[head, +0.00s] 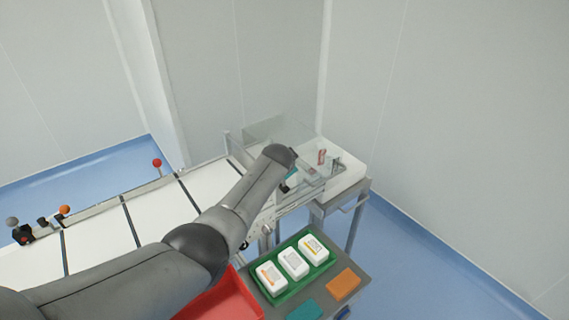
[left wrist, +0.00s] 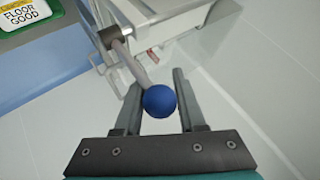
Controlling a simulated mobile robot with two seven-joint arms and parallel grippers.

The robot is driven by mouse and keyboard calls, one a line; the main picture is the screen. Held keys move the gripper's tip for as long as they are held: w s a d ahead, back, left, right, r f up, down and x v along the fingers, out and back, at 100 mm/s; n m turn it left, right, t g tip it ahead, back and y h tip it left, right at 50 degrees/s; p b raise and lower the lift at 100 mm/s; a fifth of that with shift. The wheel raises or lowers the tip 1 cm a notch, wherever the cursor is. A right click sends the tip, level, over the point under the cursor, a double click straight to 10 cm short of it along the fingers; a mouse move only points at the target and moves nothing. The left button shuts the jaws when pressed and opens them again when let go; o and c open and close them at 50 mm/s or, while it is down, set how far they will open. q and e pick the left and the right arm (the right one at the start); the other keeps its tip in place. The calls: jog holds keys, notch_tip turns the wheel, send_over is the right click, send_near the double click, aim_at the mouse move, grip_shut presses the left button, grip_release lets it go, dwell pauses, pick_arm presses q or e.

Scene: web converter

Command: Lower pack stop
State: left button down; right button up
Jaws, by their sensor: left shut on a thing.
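A round blue knob (left wrist: 159,101) sits on the end of a grey metal lever (left wrist: 128,62) in the left wrist view. The lever pivots from a bracket on the side of the pale machine (left wrist: 160,22). My left gripper (left wrist: 159,104) is shut on the blue knob, with one finger on each side of it. In the head view my left arm reaches to the far end of the machine (head: 205,190); its wrist hides the knob and most of the gripper. The pack stop itself cannot be told apart. My right gripper is in neither view.
A clear guard (head: 285,135) stands behind my wrist. Red (head: 157,163) and orange (head: 64,210) knobs stand along the far edge. A green tray (head: 284,297) with white packs (head: 293,262) and a red bin (head: 235,298) are in front. Blue floor is free at right.

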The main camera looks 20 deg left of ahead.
pick_arm(q)
jog(key=c, duration=0.5)
grip_release()
jog(key=shift+w, duration=0.1)
jog(key=shift+p+v, duration=1.05)
jog(key=shift+v, duration=0.7)
jog(key=p+v, duration=0.2)
jog(key=v, duration=0.9)
jog(key=shift+s+r, duration=0.3)
